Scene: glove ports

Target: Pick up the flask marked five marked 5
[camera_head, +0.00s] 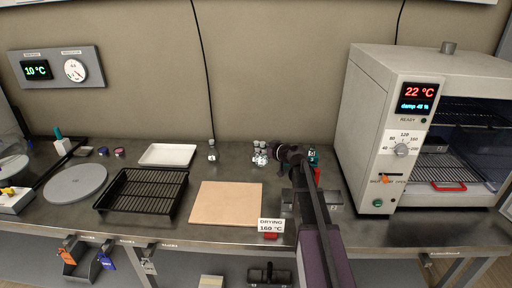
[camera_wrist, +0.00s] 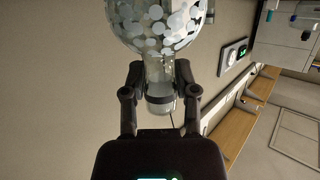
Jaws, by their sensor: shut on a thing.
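My gripper (camera_wrist: 159,80) is shut on the neck of a clear glass flask (camera_wrist: 158,22) in the wrist view. The flask's round body shows many pale round patches, and its neck lies between the two fingers. No number can be read on it. In the head view my gripper (camera_head: 273,151) is at the back of the bench, beside small glassware (camera_head: 260,150). Which of that glassware is in the jaws is too small to tell. Another small flask (camera_head: 212,151) stands apart to the left.
A tan board (camera_head: 226,203), a black rack (camera_head: 143,193), a white tray (camera_head: 167,155) and a grey disc (camera_head: 76,183) lie on the bench to the left. A sign (camera_head: 271,225) reads "DRYING 160 °C". An oven (camera_head: 375,130) reading 22 °C stands right of my arm.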

